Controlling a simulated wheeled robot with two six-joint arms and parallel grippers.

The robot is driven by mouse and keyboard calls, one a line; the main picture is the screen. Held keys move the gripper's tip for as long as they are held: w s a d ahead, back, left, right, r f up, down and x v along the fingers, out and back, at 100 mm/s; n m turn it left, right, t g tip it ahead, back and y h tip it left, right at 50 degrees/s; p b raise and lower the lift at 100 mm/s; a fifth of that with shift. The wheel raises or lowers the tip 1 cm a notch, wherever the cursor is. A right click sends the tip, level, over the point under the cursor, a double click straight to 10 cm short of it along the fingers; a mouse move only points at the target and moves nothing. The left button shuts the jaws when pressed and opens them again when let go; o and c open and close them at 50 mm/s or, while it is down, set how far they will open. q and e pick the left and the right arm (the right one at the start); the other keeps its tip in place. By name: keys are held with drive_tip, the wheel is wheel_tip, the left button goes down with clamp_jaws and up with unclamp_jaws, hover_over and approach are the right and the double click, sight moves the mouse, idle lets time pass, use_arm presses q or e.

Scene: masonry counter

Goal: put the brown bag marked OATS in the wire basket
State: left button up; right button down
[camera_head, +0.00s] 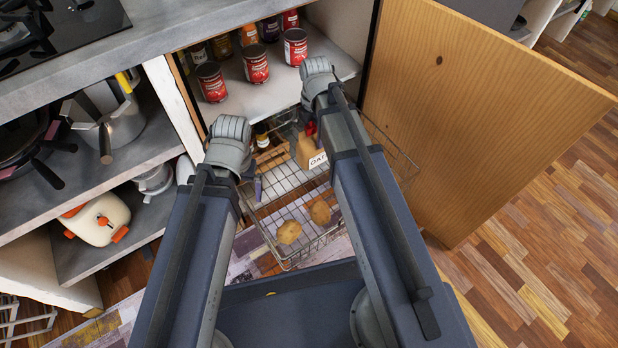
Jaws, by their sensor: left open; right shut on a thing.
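The brown bag (306,153) with a white OATS label shows just left of my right forearm, which hides its right part. It is at the wire basket (283,262), over its back part in the picture; I cannot tell whether it touches the basket floor. My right gripper (311,130) is shut on the bag at its top, mostly hidden behind my arm. My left gripper (257,187) is open, pointing down near the basket's left side, mostly hidden by its wrist. Two potatoes, a left one (289,231) and a right one (320,211), lie in the basket.
Red cans (256,64) and jars stand on the cupboard shelf (285,92) above the basket. An open wooden door (480,110) stands on the right. Pots (110,115) and a white-and-orange container (97,219) fill shelves on the left. The floor at right is clear.

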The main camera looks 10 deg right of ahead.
sight(314, 157)
use_arm(q)
drive_tip(key=shift+w+f, duration=0.15)
drive_tip(key=shift+f, duration=0.4)
use_arm(e)
drive_tip(key=shift+w+d+f, duration=0.1)
drive_tip(key=shift+w+f, duration=0.05)
drive_tip(key=shift+f, duration=0.45)
use_arm(q)
wheel_tip(314, 157, down, 10)
drive_tip(key=b, duration=1)
use_arm(e)
wheel_tip(314, 157, down, 10)
drive_tip(key=shift+r, duration=0.1)
drive_tip(key=shift+f+b, duration=0.2)
drive_tip(key=shift+b, duration=0.1)
drive_tip(key=shift+c, duration=0.7)
unclamp_jaws()
drive_tip(key=shift+r, duration=0.1)
use_arm(q)
wheel_tip(314, 157, up, 12)
drive_tip(key=p, duration=1.2)
use_arm(e)
wheel_tip(314, 157, up, 12)
drive_tip(key=shift+r, duration=0.1)
